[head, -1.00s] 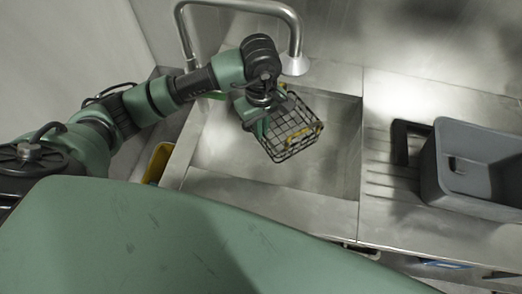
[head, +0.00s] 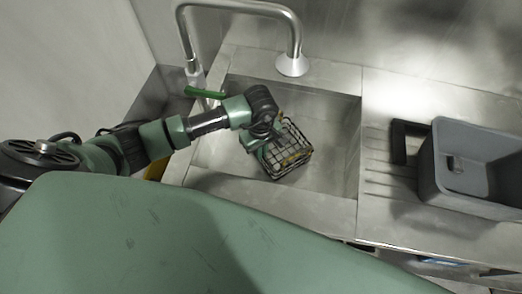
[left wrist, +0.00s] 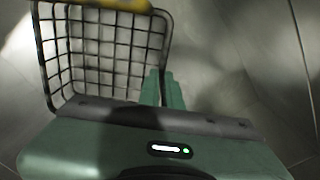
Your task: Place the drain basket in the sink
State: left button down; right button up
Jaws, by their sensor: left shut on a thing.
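The drain basket (head: 288,158) is a black wire basket with a yellow piece on its rim. My left gripper (head: 264,145) is shut on it at its left side, and the basket is inside the outline of the sink (head: 335,140), a steel basin. I cannot tell whether the basket touches the sink floor. In the left wrist view the basket's wire mesh (left wrist: 100,50) fills the upper left, against the green fingers (left wrist: 165,88). My right gripper is not in view.
A tap (head: 292,62) with a green lever (head: 205,91) arches over the back of the sink. A grey bin (head: 470,165) stands on the ribbed drainboard at the right. Part of a yellow object (head: 156,166) shows left of the sink.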

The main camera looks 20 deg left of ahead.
pick_arm(q)
jog(key=c, duration=1.6)
grip_release()
jog(key=shift+f, duration=0.1)
notch_tip(320, 180, up, 12)
jog(key=shift+b, duration=0.45)
